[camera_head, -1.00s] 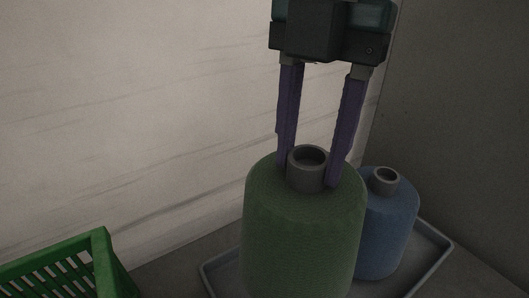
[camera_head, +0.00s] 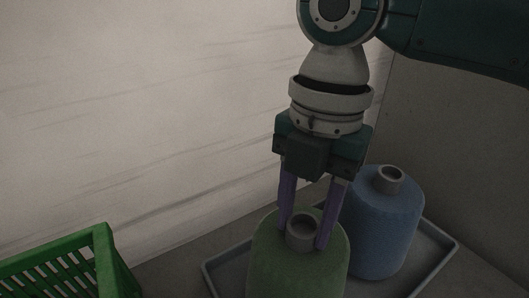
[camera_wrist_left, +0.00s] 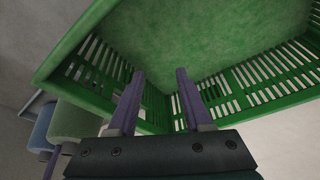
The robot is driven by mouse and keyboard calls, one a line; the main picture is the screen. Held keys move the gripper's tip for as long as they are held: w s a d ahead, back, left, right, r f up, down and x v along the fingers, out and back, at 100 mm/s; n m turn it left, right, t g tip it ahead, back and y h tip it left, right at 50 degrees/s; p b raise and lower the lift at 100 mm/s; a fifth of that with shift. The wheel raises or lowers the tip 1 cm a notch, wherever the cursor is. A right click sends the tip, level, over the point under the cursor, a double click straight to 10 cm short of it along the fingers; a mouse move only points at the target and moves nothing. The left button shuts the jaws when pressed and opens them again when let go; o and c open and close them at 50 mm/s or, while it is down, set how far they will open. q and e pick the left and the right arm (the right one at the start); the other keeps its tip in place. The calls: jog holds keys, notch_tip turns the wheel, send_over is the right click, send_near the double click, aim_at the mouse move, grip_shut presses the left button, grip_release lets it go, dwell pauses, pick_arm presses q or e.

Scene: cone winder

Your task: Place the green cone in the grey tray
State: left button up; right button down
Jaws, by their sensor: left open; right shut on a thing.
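The green cone (camera_head: 297,274) has a grey tube (camera_head: 301,232) at its top and shows in the lower middle of the head view. My right gripper (camera_head: 306,238) points down and is shut on the green cone at its tube, one finger on each side. The grey tray (camera_head: 228,264) lies behind and around the cone; the cone's base is out of frame, so I cannot tell whether it touches the tray. My left gripper (camera_wrist_left: 160,92) is open and empty over the green crate in the left wrist view. The green cone (camera_wrist_left: 75,121) also shows at that view's left edge.
A blue cone (camera_head: 383,222) stands upright on the right part of the tray, close to the green cone. A green slatted crate (camera_head: 107,262) is at the lower left; it fills much of the left wrist view (camera_wrist_left: 85,75). A pale wall rises behind.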

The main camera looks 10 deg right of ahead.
jog(key=shift+c, duration=1.8)
grip_release()
jog(key=shift+f, duration=0.1)
notch_tip(320, 180, up, 12)
jog(key=w+d, duration=0.1)
